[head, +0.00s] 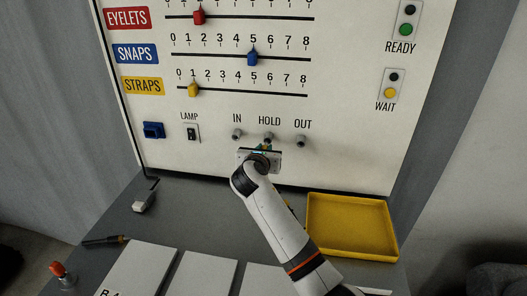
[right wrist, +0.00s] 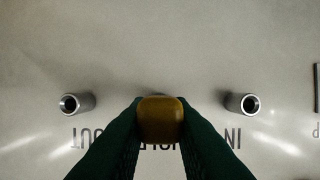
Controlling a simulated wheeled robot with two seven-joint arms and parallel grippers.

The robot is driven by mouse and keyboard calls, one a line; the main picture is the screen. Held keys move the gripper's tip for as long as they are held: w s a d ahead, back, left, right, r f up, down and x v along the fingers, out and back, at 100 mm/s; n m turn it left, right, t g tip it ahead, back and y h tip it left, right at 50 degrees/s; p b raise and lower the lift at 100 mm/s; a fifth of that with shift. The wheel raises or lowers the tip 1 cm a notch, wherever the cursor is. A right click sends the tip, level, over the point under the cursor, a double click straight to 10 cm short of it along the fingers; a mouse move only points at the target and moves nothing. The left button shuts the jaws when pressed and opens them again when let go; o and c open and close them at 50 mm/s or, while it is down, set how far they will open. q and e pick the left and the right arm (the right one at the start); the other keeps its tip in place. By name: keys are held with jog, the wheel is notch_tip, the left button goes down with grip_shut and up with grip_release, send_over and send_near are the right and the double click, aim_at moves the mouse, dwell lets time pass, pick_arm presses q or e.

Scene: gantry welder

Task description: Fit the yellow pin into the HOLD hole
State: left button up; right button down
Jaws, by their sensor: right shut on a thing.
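My right gripper (head: 264,148) is at the panel, just below the HOLD hole (head: 268,137) in the head view. Its green fingers are shut on the yellow pin (right wrist: 160,118), whose blunt end faces the right wrist camera. That view is upside down: the pin sits between the OUT collar (right wrist: 76,103) and the IN collar (right wrist: 243,103), covering the HOLD hole and most of its label. Whether the pin's tip is in the hole or short of it, I cannot tell. My left gripper is not in view.
The white panel (head: 340,150) has sliders above and a lamp switch (head: 191,133) to the left. An empty yellow tray (head: 350,252) stands right of my arm. A grey plug (head: 144,200), a dark-handled tool (head: 103,241) and an orange-topped item (head: 58,268) lie at left.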

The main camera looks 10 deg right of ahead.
jog(key=shift+w+d, duration=0.25)
jog(key=shift+w, duration=0.3)
jog(key=shift+w+d, duration=0.25)
jog(key=shift+w, duration=0.25)
jog(key=c, duration=1.2)
grip_release()
